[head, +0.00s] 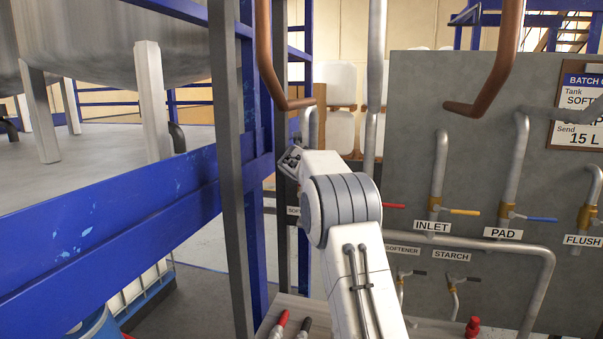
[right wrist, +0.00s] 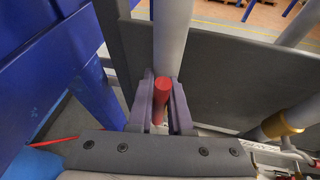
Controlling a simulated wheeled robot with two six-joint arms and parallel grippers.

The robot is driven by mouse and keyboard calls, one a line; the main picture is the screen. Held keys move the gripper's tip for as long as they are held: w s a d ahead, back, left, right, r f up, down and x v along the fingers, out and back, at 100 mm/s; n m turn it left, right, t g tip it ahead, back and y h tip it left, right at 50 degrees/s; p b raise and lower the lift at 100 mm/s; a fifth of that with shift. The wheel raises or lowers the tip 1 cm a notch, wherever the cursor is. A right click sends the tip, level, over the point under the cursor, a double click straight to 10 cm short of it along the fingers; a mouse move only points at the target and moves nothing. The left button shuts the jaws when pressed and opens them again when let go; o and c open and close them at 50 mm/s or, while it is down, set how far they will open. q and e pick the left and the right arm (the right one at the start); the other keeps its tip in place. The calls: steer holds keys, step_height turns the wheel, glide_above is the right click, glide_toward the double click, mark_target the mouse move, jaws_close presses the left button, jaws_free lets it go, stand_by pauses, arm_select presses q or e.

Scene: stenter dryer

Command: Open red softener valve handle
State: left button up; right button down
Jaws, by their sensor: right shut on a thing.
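My right gripper (right wrist: 163,78) is shut on a red handle (right wrist: 161,100), which shows between the two purple-grey fingers in the right wrist view. A vertical grey pipe (right wrist: 172,40) stands just beyond it. In the head view my white arm reaches up from the bottom middle and hides the fingers and their hold. A red handle (head: 392,206) pokes out to the right of the arm there; I cannot tell whether it is the held one. A partly covered label beginning "SOF" (head: 293,211) sits left of the arm. My left gripper is not in view.
A blue frame with a grey post (head: 232,170) stands close on the left. The grey panel (head: 420,110) on the right carries pipes and the yellow INLET handle (head: 464,212) and blue PAD handle (head: 541,220). Copper-coloured pipes (head: 495,75) hang in front.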

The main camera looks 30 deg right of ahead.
steer(key=shift+r, duration=0.1)
steer(key=c, duration=0.8)
jaws_free()
steer(key=shift+c, duration=0.2)
steer(key=shift+s+a+r+b, duration=0.1)
steer(key=shift+s+a+b, duration=0.25)
steer(key=shift+s+b, duration=0.05)
steer(key=b+v, duration=0.3)
steer(key=v, duration=0.6)
steer(key=shift+s, duration=0.15)
steer(key=shift+a, duration=0.15)
